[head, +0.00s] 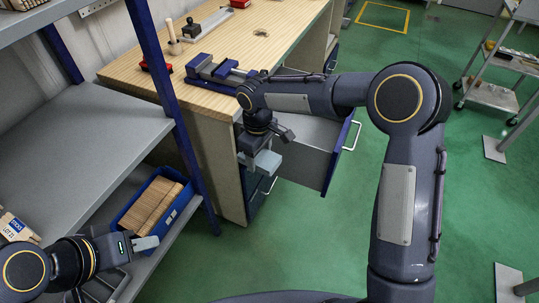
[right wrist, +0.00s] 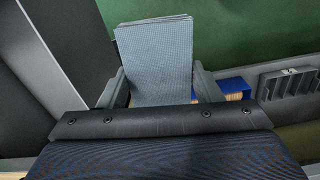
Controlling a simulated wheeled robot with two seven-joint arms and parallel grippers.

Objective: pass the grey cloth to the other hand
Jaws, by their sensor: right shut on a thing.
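The grey cloth (right wrist: 155,62) is a folded, blue-grey, textured stack standing up between the two fingers of my right gripper (right wrist: 163,85) in the right wrist view. In the head view the right gripper (head: 262,158) points down beside the workbench's front corner, in front of the open drawer, with the cloth (head: 268,163) showing as a small pale patch. My left gripper (head: 146,243) is low at the left, in front of the shelf and apart from the cloth. The gap between its fingers is not clear, and I see nothing in it.
A blue bin (head: 130,223) of wooden pieces sits on the lower shelf. The wooden workbench (head: 150,72) carries a blue vise (head: 215,72). Its drawer (head: 312,150) stands open close to my right gripper. Green floor (head: 300,235) is clear between my arms. A trolley (head: 495,95) stands far right.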

